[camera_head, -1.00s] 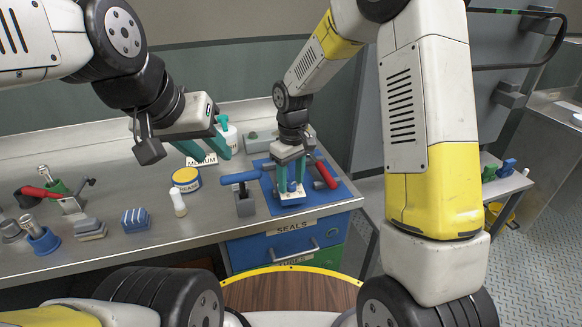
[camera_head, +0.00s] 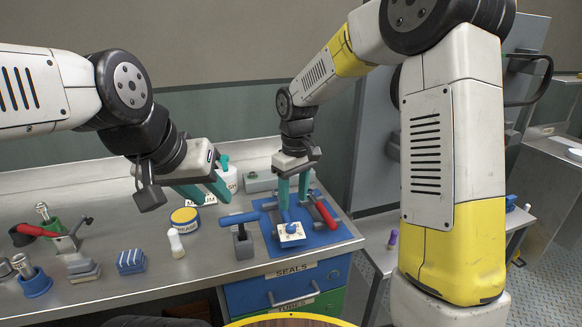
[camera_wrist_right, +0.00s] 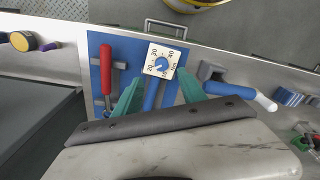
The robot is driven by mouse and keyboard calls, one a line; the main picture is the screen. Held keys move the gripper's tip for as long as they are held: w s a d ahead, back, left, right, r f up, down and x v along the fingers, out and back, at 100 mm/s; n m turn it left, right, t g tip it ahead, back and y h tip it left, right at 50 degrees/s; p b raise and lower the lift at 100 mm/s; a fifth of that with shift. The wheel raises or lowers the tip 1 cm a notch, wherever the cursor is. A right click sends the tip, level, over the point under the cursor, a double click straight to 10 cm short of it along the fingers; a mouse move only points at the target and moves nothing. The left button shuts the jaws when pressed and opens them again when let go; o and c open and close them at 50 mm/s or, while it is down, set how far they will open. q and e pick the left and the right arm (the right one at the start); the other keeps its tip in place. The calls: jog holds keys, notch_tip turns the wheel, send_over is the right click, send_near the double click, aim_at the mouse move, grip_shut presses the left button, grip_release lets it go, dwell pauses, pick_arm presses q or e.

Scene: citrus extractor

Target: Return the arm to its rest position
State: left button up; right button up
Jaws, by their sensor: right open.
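My right gripper (camera_head: 293,192) is above the blue mat (camera_head: 335,235) at the right end of the bench. Its teal fingers are apart. Between and beyond them in the right wrist view (camera_wrist_right: 155,95) is a white dial plate (camera_wrist_right: 175,52) with a blue knob. In the head view the dial plate (camera_head: 291,241) sits on the mat below the fingertips, and I cannot tell whether they touch the blue part behind it. My left gripper (camera_head: 218,188) hangs over the bench further left, teal fingers apart, with nothing seen between them.
A red-handled tool (camera_head: 326,214) lies on the mat. A blue-handled clamp (camera_head: 241,240) stands left of it. A yellow-blue grease tin (camera_head: 185,219), a small white bottle (camera_head: 175,243) and blue-striped blocks (camera_head: 131,261) stand on the bench. Drawers (camera_head: 290,285) are below.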

jog(key=s+d+r+m+t+y, duration=0.1)
jog(key=s+d+r+m+t, duration=0.25)
jog(key=s+d+r, duration=0.65)
jog(key=s+d+r+m+t+y, duration=0.1)
jog(key=s+d+r+m+t, duration=0.1)
jog(key=s, duration=0.7)
jog(key=shift+s+d+r+m+t, duration=0.35)
jog(key=shift+d+r+m, duration=0.5)
jog(key=shift+m, duration=0.3)
